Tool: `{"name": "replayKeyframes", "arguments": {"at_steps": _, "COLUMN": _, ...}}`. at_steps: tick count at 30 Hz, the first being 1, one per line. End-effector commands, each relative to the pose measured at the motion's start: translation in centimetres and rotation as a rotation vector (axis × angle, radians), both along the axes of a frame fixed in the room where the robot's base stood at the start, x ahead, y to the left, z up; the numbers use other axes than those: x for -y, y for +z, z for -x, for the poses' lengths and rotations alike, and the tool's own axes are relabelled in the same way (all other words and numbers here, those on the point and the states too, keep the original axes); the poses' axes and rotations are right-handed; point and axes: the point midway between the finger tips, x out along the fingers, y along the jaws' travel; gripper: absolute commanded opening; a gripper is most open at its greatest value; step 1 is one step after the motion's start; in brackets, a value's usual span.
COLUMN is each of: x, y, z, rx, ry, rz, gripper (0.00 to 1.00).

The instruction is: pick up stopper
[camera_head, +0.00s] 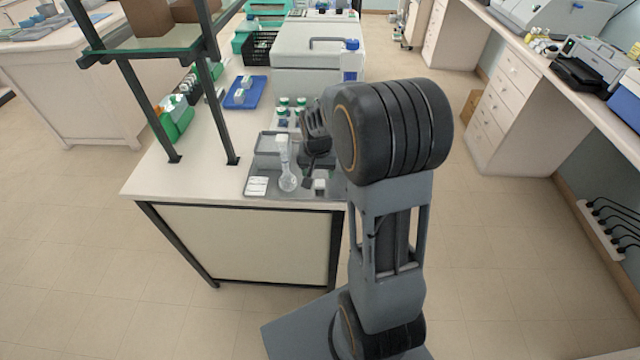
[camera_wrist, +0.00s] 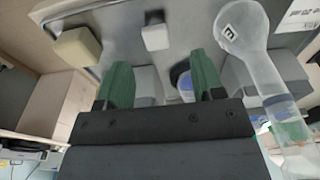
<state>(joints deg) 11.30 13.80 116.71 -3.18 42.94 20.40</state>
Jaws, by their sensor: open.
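My gripper (camera_wrist: 162,78) is open, with its green-padded fingers apart. It hangs low over the right part of a grey tray (camera_head: 302,193) at the near end of the bench. No stopper can be named for certain. The wrist view shows a small beige block (camera_wrist: 75,47) and a smaller whitish block (camera_wrist: 155,37), both beyond the fingertips. A small pale-topped piece (camera_head: 320,186) sits near the tray's front edge in the head view. A clear flask (camera_head: 287,180) stands left of my gripper and has a whitish top (camera_head: 281,139). Nothing is clearly held between the fingers.
The flask (camera_wrist: 240,32) is close to the right finger in the wrist view. White slides (camera_head: 257,186) lie on the tray's left front. Green-capped bottles (camera_head: 284,103), a blue tray (camera_head: 246,92) and a shelf post (camera_head: 218,110) stand farther back. The bench's left front corner is clear.

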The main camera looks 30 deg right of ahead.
Motion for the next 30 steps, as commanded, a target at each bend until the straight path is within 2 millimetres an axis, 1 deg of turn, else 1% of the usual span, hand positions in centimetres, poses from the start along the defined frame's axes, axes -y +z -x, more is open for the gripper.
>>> {"name": "replayKeyframes", "arguments": {"at_steps": 5, "x": 0.2, "y": -0.9, "z": 0.0, "rx": -0.003, "ry": 0.000, "rz": -0.001, "gripper": 0.62}}
{"name": "replayKeyframes", "arguments": {"at_steps": 12, "x": 0.7, "y": -4.2, "z": -0.2, "rx": -0.004, "ry": 0.001, "rz": -0.001, "gripper": 0.62}}
{"name": "replayKeyframes", "arguments": {"at_steps": 15, "x": 0.8, "y": -5.0, "z": -0.4, "rx": -0.002, "ry": 0.001, "rz": 0.000, "gripper": 0.62}}
{"name": "replayKeyframes", "arguments": {"at_steps": 18, "x": 0.8, "y": -5.4, "z": -0.4, "rx": -0.001, "ry": 0.001, "rz": 0.000, "gripper": 0.62}}
{"name": "replayKeyframes", "arguments": {"at_steps": 25, "x": 0.8, "y": -5.4, "z": -0.4, "rx": 0.000, "ry": 0.000, "rz": 0.000, "gripper": 0.62}}
{"name": "replayKeyframes", "arguments": {"at_steps": 30, "x": 0.8, "y": -5.4, "z": -0.4, "rx": 0.000, "ry": 0.000, "rz": 0.000, "gripper": 0.45}}
